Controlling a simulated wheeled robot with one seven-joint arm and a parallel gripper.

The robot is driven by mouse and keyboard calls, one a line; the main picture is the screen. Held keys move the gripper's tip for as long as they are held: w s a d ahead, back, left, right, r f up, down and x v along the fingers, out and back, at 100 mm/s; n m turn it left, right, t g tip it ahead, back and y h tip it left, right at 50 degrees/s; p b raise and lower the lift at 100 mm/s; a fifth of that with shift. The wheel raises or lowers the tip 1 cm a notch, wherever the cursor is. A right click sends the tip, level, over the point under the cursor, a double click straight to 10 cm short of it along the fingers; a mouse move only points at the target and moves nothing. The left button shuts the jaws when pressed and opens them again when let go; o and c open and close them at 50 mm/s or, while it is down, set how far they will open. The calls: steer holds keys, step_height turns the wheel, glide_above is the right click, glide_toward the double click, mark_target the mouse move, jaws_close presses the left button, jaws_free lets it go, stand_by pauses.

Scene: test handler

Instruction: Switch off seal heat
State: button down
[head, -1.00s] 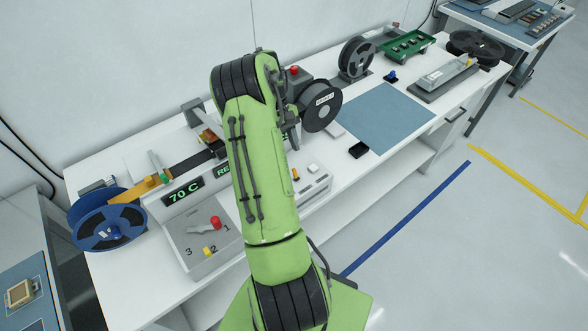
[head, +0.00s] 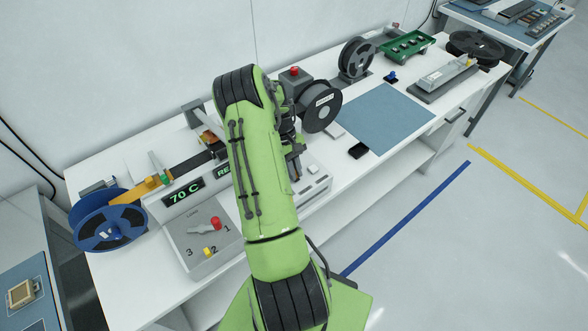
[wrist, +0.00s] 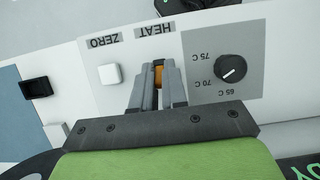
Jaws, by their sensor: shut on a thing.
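In the wrist view, an orange heat switch (wrist: 158,76) sits below the HEAT label (wrist: 154,31) on the pale panel. My gripper (wrist: 158,88) is shut on this switch, with one grey finger on each side of it. The fingers hide most of the switch, so I cannot tell its on or off position. In the head view, my gripper (head: 296,168) shows partly beside my green arm, down at the front panel of the machine. The display (head: 185,192) reads 70 C. A second green display (head: 223,171) is partly hidden by my arm.
A white button (wrist: 109,74) under ZERO is just left of my fingers. A black temperature knob (wrist: 232,68) is on the right. In the head view, a grey box (head: 207,238) has a red-ended lever.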

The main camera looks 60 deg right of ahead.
mark_target(301, 185)
steer(key=shift+s+t+b, duration=0.1)
steer(key=shift+t+b, duration=0.2)
steer(key=shift+b, duration=0.2)
steer(key=t+b, duration=0.1)
steer(key=b, duration=0.1)
steer(key=s+t+h+b, duration=0.1)
steer(key=b, duration=0.1)
steer(key=t+h+b, duration=0.1)
steer(key=t+b, duration=0.1)
steer(key=b, duration=0.1)
steer(key=shift+s+a+f, duration=0.25)
steer(key=shift+a, duration=0.1)
steer(key=t+b, duration=0.1)
steer(key=b, duration=0.1)
steer(key=t+h+b, duration=0.1)
steer(key=b, duration=0.1)
steer(key=s+b, duration=0.1)
steer(key=b, duration=0.1)
steer(key=shift+a+f+t+h, duration=0.1)
steer(key=shift+a+t+h, duration=0.15)
steer(key=shift+t+h, duration=0.15)
steer(key=b, duration=0.2)
steer(key=t+b, duration=0.1)
steer(key=shift+s+a+t+h+b, duration=0.2)
steer(key=shift+t+h+b, duration=0.1)
steer(key=shift+h+b, duration=0.1)
steer(key=shift+r, duration=0.2)
steer(key=c, duration=1.2)
jaws_free()
steer(key=shift+o, duration=0.2)
